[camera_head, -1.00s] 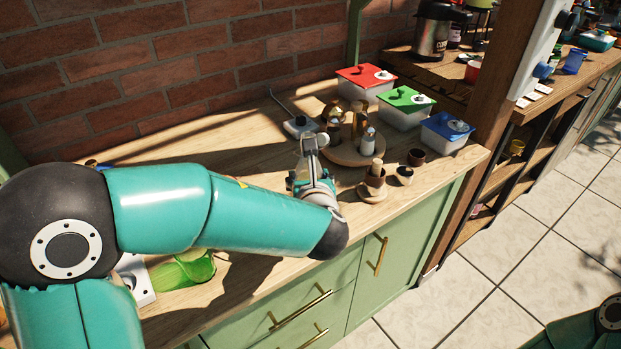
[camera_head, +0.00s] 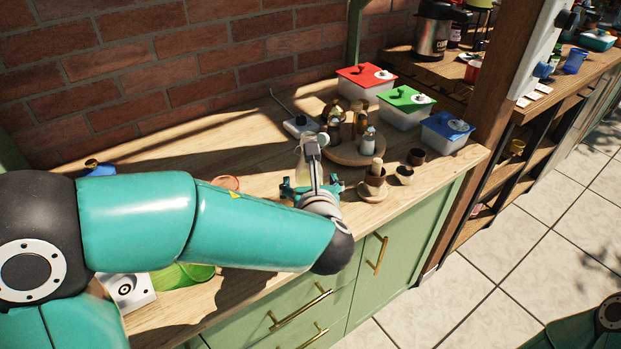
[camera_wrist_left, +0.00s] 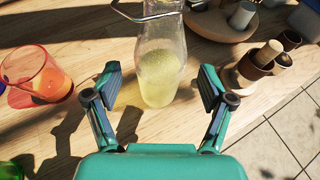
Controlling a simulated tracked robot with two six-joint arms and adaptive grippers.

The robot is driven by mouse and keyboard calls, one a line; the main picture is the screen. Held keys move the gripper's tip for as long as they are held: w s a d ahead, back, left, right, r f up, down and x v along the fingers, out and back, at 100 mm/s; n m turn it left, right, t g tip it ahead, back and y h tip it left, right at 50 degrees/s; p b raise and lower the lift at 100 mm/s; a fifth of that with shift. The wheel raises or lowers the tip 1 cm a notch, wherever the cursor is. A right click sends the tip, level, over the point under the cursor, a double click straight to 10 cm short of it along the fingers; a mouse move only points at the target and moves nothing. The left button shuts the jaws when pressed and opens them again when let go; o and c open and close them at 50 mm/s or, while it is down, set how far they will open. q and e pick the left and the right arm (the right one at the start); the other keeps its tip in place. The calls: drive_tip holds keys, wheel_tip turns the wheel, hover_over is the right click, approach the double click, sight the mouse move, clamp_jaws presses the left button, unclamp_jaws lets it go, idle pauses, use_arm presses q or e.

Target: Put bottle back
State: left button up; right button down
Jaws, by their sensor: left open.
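A clear glass bottle (camera_wrist_left: 160,75) with yellow-green liquid stands upright on the wooden counter in the left wrist view. In the head view the bottle (camera_head: 305,158) is partly hidden behind my wrist. My left gripper (camera_head: 311,187) is open, its fingers spread wide. In the left wrist view the gripper (camera_wrist_left: 160,84) has a finger on either side of the bottle, with gaps and no visible contact. A round wooden tray (camera_head: 345,155) with several small bottles stands just beyond. My right gripper is out of view.
An orange-red glass (camera_wrist_left: 40,80) stands left of the bottle. A wooden cup with a pestle (camera_head: 375,178) and small dark cups (camera_head: 416,157) are to the right, near the front edge. Lidded boxes (camera_head: 405,105) stand behind. A green glass (camera_head: 185,274) lies under my arm.

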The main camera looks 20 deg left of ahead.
use_arm(q)
drive_tip(key=v, duration=0.8)
drive_tip(key=shift+s+d+r, duration=0.15)
drive_tip(key=shift+s, duration=0.2)
